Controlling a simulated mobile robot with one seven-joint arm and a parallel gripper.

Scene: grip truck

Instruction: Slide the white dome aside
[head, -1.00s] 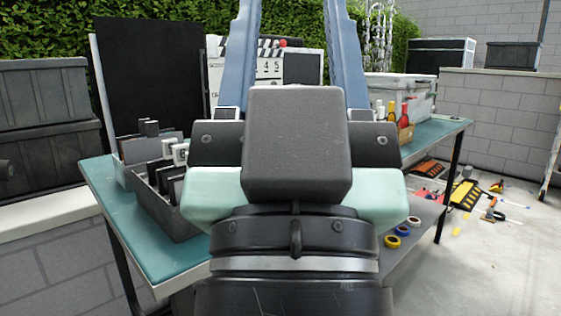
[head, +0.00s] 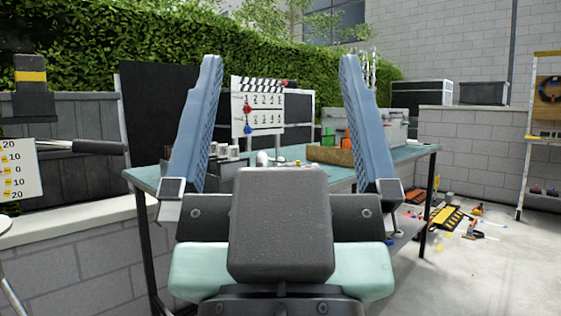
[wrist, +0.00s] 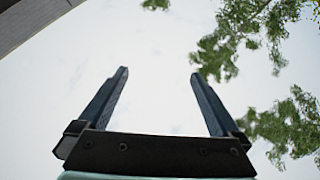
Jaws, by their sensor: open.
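A small white rounded thing (head: 263,158), which may be the white dome, shows on the teal-topped table (head: 146,178) between my gripper's fingers in the head view.
A clapperboard (head: 262,105) stands at the table's back. A brown wooden box (head: 330,155) and a grey case (head: 385,128) are on its right part. A low block wall (head: 80,250) is at left. Tools and orange items (head: 448,216) lie on the floor at right.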

